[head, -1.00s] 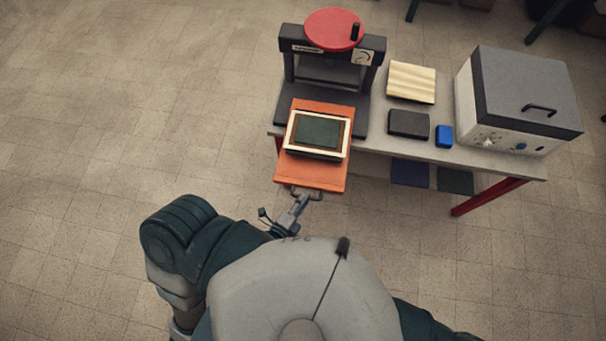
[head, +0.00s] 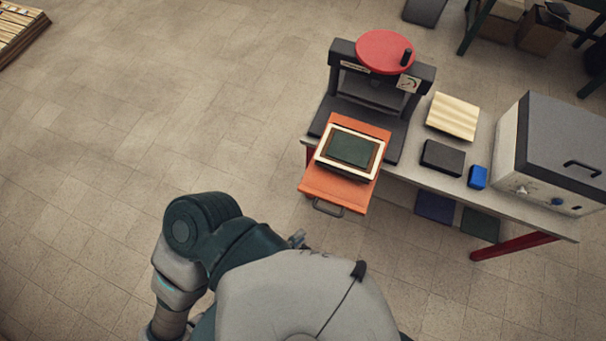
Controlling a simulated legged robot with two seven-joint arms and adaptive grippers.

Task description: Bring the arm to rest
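My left arm comes in at the lower left, bent at the elbow. Only a small grey part of my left gripper (head: 298,239) shows above my torso; its fingers are too hidden to tell open from shut. It is below and apart from the handle (head: 328,208) of the orange tray (head: 334,192). The tray sticks out from the black press with a red wheel (head: 384,52). A cream-framed dark green panel (head: 351,149) lies on the tray. My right gripper is out of view.
The table (head: 400,172) also holds a cream ribbed block (head: 452,116), a black block (head: 442,157), a blue block (head: 477,177) and a grey-lidded box (head: 555,150). The floor to the left is open. A pallet-like stack (head: 18,30) stands at the far upper left.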

